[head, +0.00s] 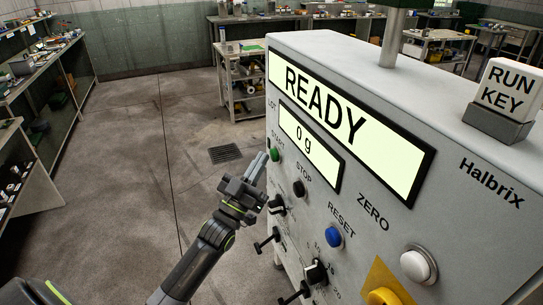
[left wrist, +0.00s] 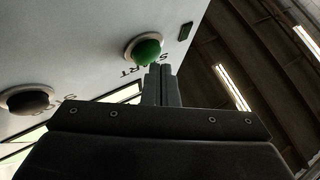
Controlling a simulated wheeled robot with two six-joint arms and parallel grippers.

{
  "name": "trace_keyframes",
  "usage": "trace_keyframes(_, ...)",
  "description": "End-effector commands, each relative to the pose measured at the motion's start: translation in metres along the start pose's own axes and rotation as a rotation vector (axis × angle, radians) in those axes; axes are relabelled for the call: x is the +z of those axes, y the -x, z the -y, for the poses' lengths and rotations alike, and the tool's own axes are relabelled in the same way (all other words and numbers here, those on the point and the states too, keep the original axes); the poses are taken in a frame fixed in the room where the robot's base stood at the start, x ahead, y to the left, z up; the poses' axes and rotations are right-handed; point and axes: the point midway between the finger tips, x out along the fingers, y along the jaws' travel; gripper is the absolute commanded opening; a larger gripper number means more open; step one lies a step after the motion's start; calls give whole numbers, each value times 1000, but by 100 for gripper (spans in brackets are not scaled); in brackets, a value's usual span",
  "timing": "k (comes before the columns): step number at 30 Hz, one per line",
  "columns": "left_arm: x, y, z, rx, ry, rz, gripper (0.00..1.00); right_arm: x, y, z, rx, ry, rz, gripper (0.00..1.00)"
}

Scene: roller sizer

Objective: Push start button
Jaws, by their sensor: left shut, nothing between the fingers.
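The green start button (head: 275,155) sits on the left part of the grey machine's front panel, under the word START. It also shows in the left wrist view (left wrist: 145,50), just beyond my fingertips. My left gripper (head: 262,157) is shut and empty, its fingertips close beside the green button. In the left wrist view the shut fingers (left wrist: 162,72) point up at the button's lower right edge. I cannot tell whether they touch it. The display (head: 340,125) reads READY and 0 g. My right gripper is not in view.
The panel also has a black stop button (head: 299,188), a blue reset button (head: 334,237), a white zero button (head: 417,265), a yellow control (head: 384,296) and black knobs (head: 316,272). A RUN KEY block (head: 508,88) stands on top. Open floor lies left of the machine.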

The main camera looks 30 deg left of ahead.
Motion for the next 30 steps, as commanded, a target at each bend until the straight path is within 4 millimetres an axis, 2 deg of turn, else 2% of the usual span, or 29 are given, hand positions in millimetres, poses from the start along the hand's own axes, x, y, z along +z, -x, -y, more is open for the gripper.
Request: trace_keyframes(30,5,-7,-5,0,0,0,0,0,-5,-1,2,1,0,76)
